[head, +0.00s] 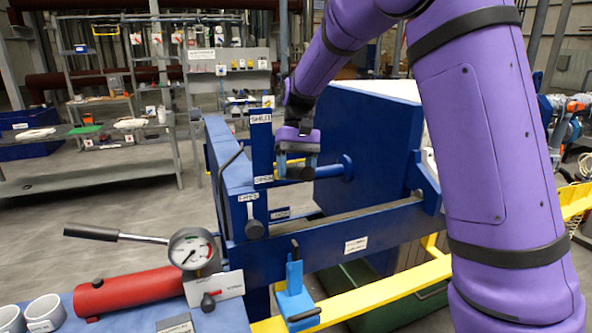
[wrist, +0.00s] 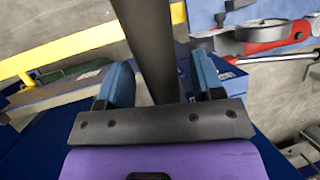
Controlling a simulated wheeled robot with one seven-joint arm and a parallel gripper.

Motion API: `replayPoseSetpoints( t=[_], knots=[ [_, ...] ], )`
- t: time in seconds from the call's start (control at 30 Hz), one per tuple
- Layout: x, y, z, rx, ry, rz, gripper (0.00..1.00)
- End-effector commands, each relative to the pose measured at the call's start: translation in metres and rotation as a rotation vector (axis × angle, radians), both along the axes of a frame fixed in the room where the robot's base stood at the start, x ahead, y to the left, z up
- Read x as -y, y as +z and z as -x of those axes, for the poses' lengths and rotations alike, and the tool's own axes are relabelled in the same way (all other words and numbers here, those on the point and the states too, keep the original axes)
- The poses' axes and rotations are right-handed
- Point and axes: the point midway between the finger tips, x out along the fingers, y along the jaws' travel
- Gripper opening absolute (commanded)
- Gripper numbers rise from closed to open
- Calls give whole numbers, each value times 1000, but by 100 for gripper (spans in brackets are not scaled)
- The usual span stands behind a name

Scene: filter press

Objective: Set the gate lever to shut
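A short dark lever (head: 254,228) with a rounded end hangs down on a small blue plate at the near end of the press. A small label (head: 248,197) sits above it, too blurred to read surely, so I cannot be certain it is the gate lever. My gripper (head: 297,172) is above and to the right of it, beside a tall blue plate (head: 261,150) labelled at top and bottom. In the wrist view, my gripper's blue fingers (wrist: 162,85) stand apart, with a dark bar (wrist: 153,45) between them and a gap on its right. Contact is unclear.
A pressure gauge (head: 192,249), a red cylinder (head: 130,291) and a small red-handled lever (head: 210,300) stand at lower left. A blue bracket (head: 295,285) stands by the yellow rail (head: 375,296). The press's side beam (head: 330,245) runs right. Shelving (head: 95,180) stands behind, across open floor.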

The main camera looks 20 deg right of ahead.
Motion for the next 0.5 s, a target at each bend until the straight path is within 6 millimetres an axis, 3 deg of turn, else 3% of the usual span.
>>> replayPoseSetpoints(
  t=[0.27,0.5],
  knots=[
    [3,13,-6,2,0,0,61],
    [12,53,-22,3,-3,0,61]
  ],
)
